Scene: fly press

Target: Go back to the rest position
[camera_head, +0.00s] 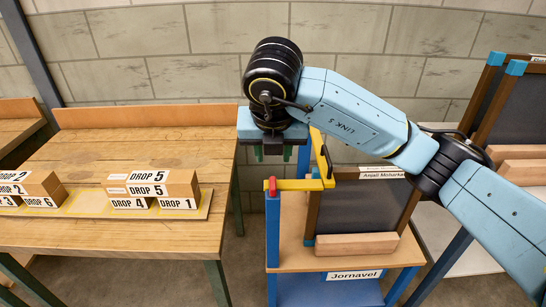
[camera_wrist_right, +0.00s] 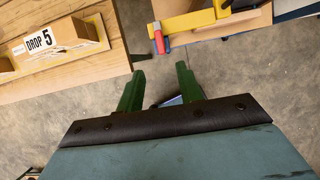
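My right arm reaches in from the right in the head view. My right gripper (camera_head: 272,153) hangs pointing down over the gap between the wooden table and the blue stand. In the right wrist view its two green fingers (camera_wrist_right: 160,80) are apart, with only floor visible between them. It holds nothing. My left gripper and left arm are not in view.
Wooden blocks labelled DROP 5 (camera_head: 152,184), with others, sit on the wooden table (camera_head: 140,150). A yellow arm with a red tip (camera_head: 272,184) lies close to my right gripper. A dark framed panel (camera_head: 360,207) stands on the blue stand (camera_head: 300,254).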

